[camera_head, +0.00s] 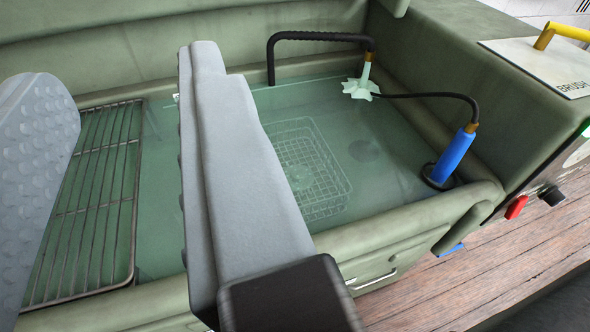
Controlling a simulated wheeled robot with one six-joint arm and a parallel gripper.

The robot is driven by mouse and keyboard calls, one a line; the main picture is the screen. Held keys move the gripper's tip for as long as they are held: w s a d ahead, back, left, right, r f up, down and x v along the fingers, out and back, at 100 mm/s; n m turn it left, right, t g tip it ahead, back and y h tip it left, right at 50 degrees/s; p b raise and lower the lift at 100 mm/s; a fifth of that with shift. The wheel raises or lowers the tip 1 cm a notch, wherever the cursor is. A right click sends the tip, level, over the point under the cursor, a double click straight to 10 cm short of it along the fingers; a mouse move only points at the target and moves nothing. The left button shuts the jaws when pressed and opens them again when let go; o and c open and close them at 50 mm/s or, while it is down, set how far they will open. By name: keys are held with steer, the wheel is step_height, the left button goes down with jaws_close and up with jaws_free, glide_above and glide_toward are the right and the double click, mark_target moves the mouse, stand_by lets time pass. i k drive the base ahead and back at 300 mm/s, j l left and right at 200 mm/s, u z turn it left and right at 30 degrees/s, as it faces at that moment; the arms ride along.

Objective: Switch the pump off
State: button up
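The green parts washer tank (480,190) fills the middle and right of the view. On its front right, low down, are a red rocker-like switch (516,207) and a black knob (551,195). I see no label on either, and cannot tell which works the pump. A black spout (318,36) bends over the basin, with a pale splash-shaped piece (361,88) below its brass tip, which looks like flowing liquid. My gripper (125,75) is open and empty, its two fingers wide apart over the left of the basin, well left of the switch.
A wire rack (95,200) lies at the basin's left, and a wire basket (305,165) sits under the liquid. A blue hose-fed handle (452,157) stands at the right corner. A "BRUSH" plate (545,62) with a yellow handle (550,38) is top right. Wooden floor (450,290) lies below.

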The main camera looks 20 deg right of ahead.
mark_target(513, 211)
steer(key=z, duration=1.75)
